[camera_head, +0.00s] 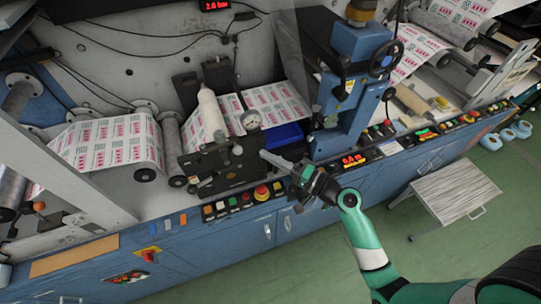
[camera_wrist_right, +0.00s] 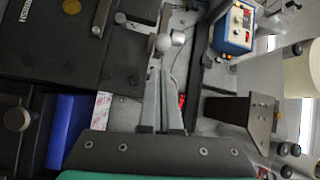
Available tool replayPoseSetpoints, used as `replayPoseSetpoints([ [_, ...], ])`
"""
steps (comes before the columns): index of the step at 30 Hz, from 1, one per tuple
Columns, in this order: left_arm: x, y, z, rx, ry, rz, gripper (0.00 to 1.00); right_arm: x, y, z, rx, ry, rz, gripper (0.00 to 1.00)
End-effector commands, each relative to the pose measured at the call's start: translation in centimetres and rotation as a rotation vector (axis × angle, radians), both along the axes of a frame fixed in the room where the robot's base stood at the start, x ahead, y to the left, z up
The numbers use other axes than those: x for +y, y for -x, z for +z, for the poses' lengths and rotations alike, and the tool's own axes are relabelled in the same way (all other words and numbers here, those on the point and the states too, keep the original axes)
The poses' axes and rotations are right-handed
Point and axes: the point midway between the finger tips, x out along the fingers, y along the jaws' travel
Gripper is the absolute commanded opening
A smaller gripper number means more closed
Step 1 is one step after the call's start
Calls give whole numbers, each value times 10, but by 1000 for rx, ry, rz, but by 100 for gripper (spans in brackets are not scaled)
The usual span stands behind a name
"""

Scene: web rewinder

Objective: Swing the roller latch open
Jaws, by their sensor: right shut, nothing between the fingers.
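The roller latch appears to be the small lever with a pale ball knob (camera_wrist_right: 163,43) on the black block (camera_head: 218,168) at the front of the rewinder. The knob also shows in the head view (camera_head: 237,150). My right gripper (camera_head: 264,154) is shut and empty, its grey fingers pointing left toward the knob. In the right wrist view the closed fingertips (camera_wrist_right: 164,72) end just short of the knob; I cannot tell whether they touch it. How far the latch is swung is unclear. My left gripper is not in view.
A blue tray (camera_head: 283,136) and a blue column with a handwheel (camera_head: 386,57) are to the right. Buttons (camera_head: 261,192) line the front edge. A small table (camera_head: 455,198) stands on the green floor.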

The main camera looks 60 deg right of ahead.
Motion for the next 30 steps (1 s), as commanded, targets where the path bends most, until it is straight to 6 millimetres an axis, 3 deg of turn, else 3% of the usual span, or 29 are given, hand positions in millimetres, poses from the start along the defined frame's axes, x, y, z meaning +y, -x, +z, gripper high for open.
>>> replayPoseSetpoints([
  [6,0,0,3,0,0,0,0,3,-43,4,0,0,3,0],
  [12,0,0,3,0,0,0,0,3,-66,5,-1,1,1,0],
  [30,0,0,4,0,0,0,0,0,-72,5,0,-1,-12,0],
])
